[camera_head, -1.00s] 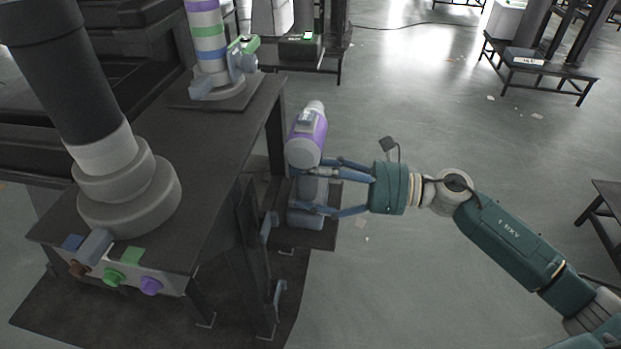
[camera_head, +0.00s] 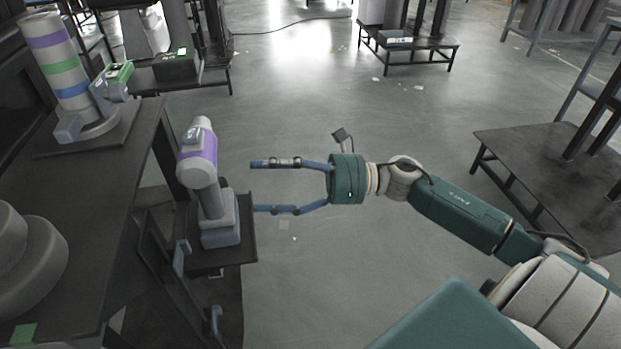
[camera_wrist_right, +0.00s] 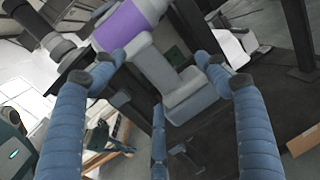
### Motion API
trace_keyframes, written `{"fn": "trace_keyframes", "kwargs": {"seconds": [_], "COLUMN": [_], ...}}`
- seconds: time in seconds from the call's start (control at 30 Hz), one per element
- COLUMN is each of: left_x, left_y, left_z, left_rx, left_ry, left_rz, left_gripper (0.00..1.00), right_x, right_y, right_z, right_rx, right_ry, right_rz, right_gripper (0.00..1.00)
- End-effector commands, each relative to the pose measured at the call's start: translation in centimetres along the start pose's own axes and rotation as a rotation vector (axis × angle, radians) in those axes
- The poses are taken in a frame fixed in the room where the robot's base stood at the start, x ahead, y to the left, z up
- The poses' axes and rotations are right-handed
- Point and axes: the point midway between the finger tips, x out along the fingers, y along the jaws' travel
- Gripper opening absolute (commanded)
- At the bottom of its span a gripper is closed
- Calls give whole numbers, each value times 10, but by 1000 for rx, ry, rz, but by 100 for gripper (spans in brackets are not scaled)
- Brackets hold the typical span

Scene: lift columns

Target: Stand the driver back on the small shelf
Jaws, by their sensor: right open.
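The driver (camera_head: 199,158), grey with a purple band and a blue-grey base, stands upright on the small shelf (camera_head: 247,228) at the side of the dark bench. My right gripper (camera_head: 252,187) is open and empty, to the right of the driver, with a gap between its fingertips and the handle. In the right wrist view the driver (camera_wrist_right: 178,88) shows beyond the open fingers (camera_wrist_right: 160,75), its purple band at the upper left. My left gripper is not in view.
A striped column (camera_head: 62,62) stands on the dark bench (camera_head: 75,185) at left. A grey round column base (camera_head: 30,255) is at the lower left. A low dark table (camera_head: 540,165) stands at right. The floor between is open.

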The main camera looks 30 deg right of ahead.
Motion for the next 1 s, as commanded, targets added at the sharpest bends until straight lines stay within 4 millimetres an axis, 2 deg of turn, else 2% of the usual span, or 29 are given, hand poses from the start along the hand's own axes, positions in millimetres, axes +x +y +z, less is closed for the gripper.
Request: {"fn": "trace_keyframes", "kwargs": {"seconds": [0.1,0.23,0.37,0.43,0.57,0.6,0.67,0.7,0.8,0.83,0.9,1.0], "left_x": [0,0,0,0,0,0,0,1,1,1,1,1], "left_y": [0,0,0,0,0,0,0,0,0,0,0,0], "left_z": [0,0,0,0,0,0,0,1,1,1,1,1], "left_rx": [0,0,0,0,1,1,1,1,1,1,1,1], "left_ry": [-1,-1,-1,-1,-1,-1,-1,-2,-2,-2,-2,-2], "left_rz": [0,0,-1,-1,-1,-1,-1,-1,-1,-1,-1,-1], "left_gripper": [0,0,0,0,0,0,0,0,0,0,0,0], "right_x": [15,8,-18,-36,-69,-78,-90,-97,-110,-112,-117,-122], "right_y": [-22,-55,-76,-75,-48,-32,-3,18,73,88,118,144], "right_z": [2,-12,-54,-88,-162,-185,-218,-236,-271,-278,-290,-298], "right_rx": [308,731,1168,1404,1827,1950,2118,2216,2405,-2366,-2237,-2123], "right_ry": [-171,-386,-602,-717,-931,-997,-1090,-1148,-1270,1258,1206,1162], "right_rz": [-186,-418,-647,-774,-1025,-1108,-1239,-1326,-1535,1538,1515,1500], "right_gripper": [74,74,74,74,74,74,74,74,74,74,74,74]}}
